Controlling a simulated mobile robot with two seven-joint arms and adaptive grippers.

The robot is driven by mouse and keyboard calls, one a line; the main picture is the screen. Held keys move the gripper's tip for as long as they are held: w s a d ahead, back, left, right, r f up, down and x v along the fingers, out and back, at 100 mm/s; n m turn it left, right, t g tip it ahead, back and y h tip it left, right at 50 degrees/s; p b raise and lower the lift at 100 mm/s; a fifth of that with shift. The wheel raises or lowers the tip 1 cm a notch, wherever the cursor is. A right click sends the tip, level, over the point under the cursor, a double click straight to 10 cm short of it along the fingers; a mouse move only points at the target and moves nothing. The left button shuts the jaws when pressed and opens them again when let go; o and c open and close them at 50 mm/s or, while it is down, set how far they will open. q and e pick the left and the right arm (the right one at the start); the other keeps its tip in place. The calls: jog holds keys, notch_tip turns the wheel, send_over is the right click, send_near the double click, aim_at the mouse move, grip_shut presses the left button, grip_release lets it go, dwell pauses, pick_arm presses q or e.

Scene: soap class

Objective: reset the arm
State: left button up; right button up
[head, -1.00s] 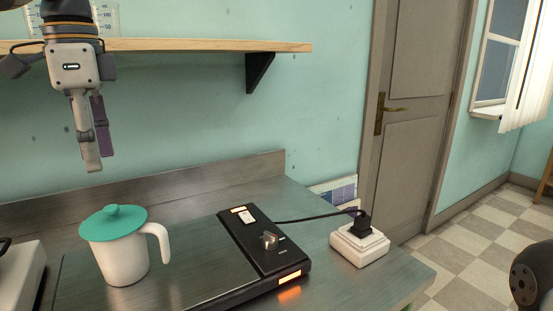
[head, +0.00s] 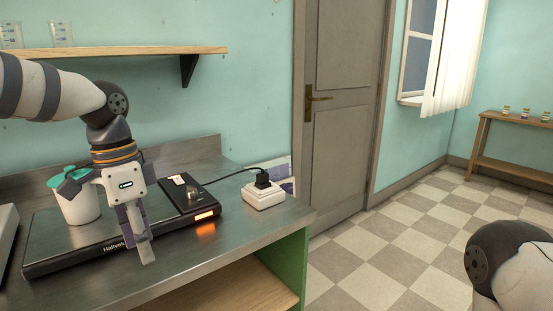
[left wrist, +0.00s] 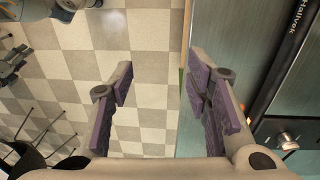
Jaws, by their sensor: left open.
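My left gripper (head: 137,240) hangs fingers-down in the head view, in front of the hot plate's front edge, and is open. In the left wrist view its two purple-padded fingers (left wrist: 160,80) stand apart with nothing between them, over the line where floor and counter meet. My left arm reaches in from the left, its elbow above the counter. A joint of my right arm (head: 492,262) shows at the lower right; its gripper is out of view.
The white jug (head: 78,207) with a teal lid stands on the black hot plate (head: 72,254), partly hidden by my gripper. A lit-up control panel, a white socket block (head: 264,196) and a cord lie right of it. A wooden shelf (head: 120,51) runs above.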

pick_arm(q)
jog(key=s+d+f+n+h, duration=0.1)
jog(key=s+d+f, duration=0.2)
jog(key=f, duration=0.5)
jog(key=s+d+f+n+g, duration=0.1)
jog(key=s+d+f, duration=0.1)
jog(key=s+f, duration=0.35)
jog(key=s+d+f+n+h, duration=0.1)
jog(key=d+f, duration=0.2)
jog(key=f, duration=0.6)
jog(key=s+a+f+n+y, duration=0.1)
jog(key=s+a+f+n, duration=0.1)
jog(key=s, duration=0.6)
jog(key=s+a+f+n+y, duration=0.1)
jog(key=s+a+f+n, duration=0.1)
jog(key=s+f, duration=0.3)
jog(key=s+a+f+n+y, duration=0.1)
jog(key=s+a+f+n, duration=0.1)
jog(key=s, duration=1)
notch_tip(320, 180, down, 2)
jog(key=shift+f+n, duration=0.1)
jog(key=shift+n, duration=0.6)
